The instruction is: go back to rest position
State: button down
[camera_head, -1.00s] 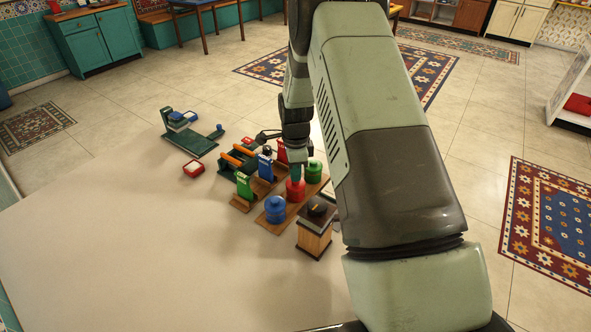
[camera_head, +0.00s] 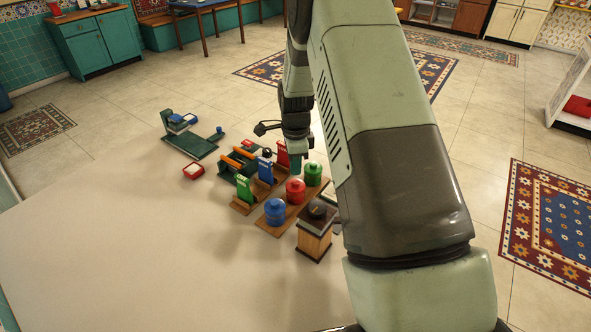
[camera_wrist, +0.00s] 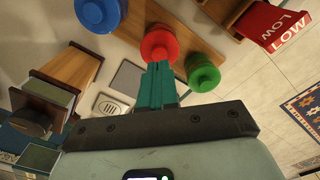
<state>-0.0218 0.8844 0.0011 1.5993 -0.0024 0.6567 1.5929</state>
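My gripper (camera_head: 296,166) hangs above the red jar (camera_head: 295,191) in the head view. In the wrist view its teal fingers (camera_wrist: 158,84) are together, with nothing visible held between them. The red jar also shows in the wrist view (camera_wrist: 159,40), just beyond the fingertips, which hide part of it. The jar stands on a brown wooden board (camera_head: 262,221) between a blue jar (camera_head: 275,212) and a green jar (camera_head: 313,174).
A wooden grinder-like box (camera_head: 314,242) stands close in front of the board. Green, blue and red upright holders (camera_head: 244,188) stand left of the jars. The pale tabletop (camera_head: 130,240) is clear at front left.

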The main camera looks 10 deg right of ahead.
jog(key=shift+r, duration=1.8)
jog(key=s+r+n+t, duration=0.1)
jog(key=s+r+n, duration=0.4)
jog(key=r, duration=0.6)
jog(key=s+r+n+t, duration=0.25)
jog(key=s+r, duration=0.45)
jog(key=r, duration=0.4)
jog(key=s+r+n+t, duration=0.1)
jog(key=s+r+n, duration=0.2)
jog(key=s, duration=0.7)
jog(key=s+r+n+t, duration=0.1)
jog(key=s+r+n, duration=0.3)
jog(key=s+n, duration=0.4)
jog(key=s, duration=0.3)
jog(key=shift+d+r, duration=0.15)
jog(key=shift+d, duration=0.25)
jog(key=shift+s, duration=0.1)
